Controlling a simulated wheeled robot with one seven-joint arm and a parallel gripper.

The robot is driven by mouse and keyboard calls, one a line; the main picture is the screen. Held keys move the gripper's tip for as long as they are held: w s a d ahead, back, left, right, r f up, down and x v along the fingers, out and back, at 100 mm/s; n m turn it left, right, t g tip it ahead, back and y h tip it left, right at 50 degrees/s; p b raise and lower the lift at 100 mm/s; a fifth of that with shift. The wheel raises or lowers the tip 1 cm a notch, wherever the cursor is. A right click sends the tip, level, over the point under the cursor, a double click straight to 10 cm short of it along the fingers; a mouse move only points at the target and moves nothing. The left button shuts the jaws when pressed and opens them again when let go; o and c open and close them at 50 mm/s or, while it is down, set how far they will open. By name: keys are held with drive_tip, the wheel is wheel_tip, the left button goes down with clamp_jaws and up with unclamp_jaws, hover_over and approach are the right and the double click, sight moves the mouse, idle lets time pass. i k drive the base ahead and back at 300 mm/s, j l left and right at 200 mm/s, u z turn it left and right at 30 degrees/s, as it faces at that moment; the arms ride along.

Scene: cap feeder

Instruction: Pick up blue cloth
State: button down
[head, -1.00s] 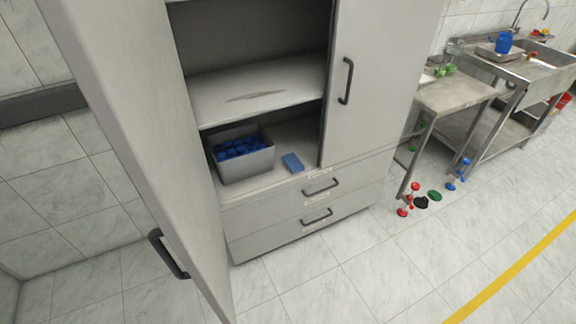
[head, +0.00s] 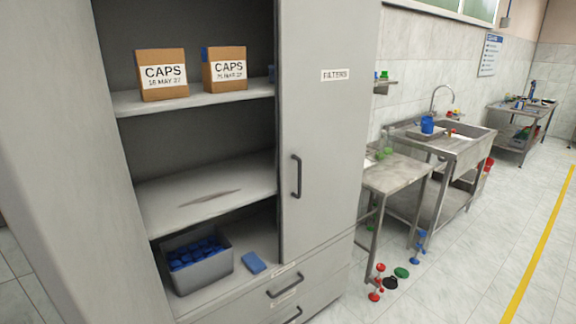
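The blue cloth (head: 253,263) lies flat on the lowest open shelf of the grey cabinet (head: 325,160), near the shelf's front edge. It looks like a small folded blue rectangle. A grey bin (head: 205,274) full of blue caps stands just left of it, and the two look slightly apart. The left cabinet door (head: 50,160) stands open and the right door is shut. My gripper is not in view.
Two cardboard boxes labelled CAPS (head: 162,75) stand on the upper shelf. The middle shelf (head: 205,190) holds only a brownish mark. A steel table (head: 398,173) and sink stand to the right. Red, green, black and blue items (head: 401,272) lie on the floor beside the cabinet.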

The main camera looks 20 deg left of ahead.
sight(256, 265)
drive_tip(key=u, duration=1.45)
drive_tip(key=i+l+z, duration=0.15)
drive_tip(key=z, duration=0.15)
drive_tip(key=i+z, duration=0.15)
drive_tip(key=z, duration=0.15)
drive_tip(key=i+l+z, duration=0.25)
drive_tip(key=i, duration=0.25)
drive_tip(key=i+z, duration=0.3)
drive_tip(key=i, duration=0.2)
drive_tip(key=i+l+u, duration=0.1)
drive_tip(key=i+u, duration=0.4)
drive_tip(key=i, duration=0.2)
drive_tip(key=i+u, duration=0.2)
drive_tip(key=u, duration=0.2)
drive_tip(key=i+l+u, duration=0.1)
drive_tip(key=u, duration=0.25)
drive_tip(key=i, duration=0.1)
